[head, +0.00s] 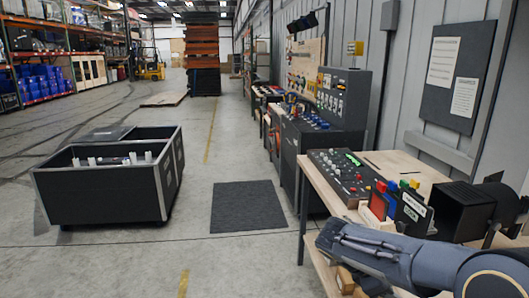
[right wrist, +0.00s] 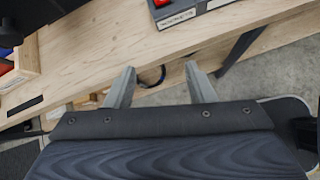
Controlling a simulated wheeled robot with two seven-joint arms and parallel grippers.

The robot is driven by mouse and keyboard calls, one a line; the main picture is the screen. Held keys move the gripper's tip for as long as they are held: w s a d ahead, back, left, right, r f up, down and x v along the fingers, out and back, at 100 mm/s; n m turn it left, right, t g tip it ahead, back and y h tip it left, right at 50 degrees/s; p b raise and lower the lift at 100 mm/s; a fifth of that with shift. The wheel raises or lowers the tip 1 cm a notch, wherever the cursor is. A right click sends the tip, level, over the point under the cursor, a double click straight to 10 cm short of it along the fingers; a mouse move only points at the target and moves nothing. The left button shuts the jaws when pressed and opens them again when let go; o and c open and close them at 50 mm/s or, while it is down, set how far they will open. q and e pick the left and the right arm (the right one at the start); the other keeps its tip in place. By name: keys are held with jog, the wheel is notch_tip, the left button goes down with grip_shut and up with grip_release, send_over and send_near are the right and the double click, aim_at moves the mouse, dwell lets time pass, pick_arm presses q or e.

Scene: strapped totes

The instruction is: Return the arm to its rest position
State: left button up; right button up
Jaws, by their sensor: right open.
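My right arm (head: 400,262) reaches in from the lower right of the head view, beside the wooden bench (head: 312,191). Its fingertips cannot be made out there. In the right wrist view my right gripper (right wrist: 158,70) is open, its two grey fingers apart with nothing held between them. The fingers are near the edge of a wooden bench top (right wrist: 85,60). A dark curved loop (right wrist: 152,82) shows beyond and between them; its depth is unclear. My left gripper is not in view.
The bench holds a control panel (head: 340,174), coloured blocks or cards and a black box (head: 462,207). A black open tote (head: 100,198) with white-topped items stands on the floor at left. A dark mat (head: 248,207) lies on otherwise clear floor between them.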

jog(key=s+m+y, duration=0.6)
jog(key=s+y, duration=0.1)
jog(key=s, duration=0.5)
jog(key=s+a+f+m+t+y, duration=0.1)
jog(key=s+a+m+t+y, duration=0.4)
jog(key=s+a+m, duration=0.3)
jog(key=s+m+y, duration=0.1)
jog(key=s+m, duration=0.2)
jog(key=s, duration=0.1)
jog(key=shift+s+a+m, duration=0.15)
jog(key=shift+s+m, duration=0.15)
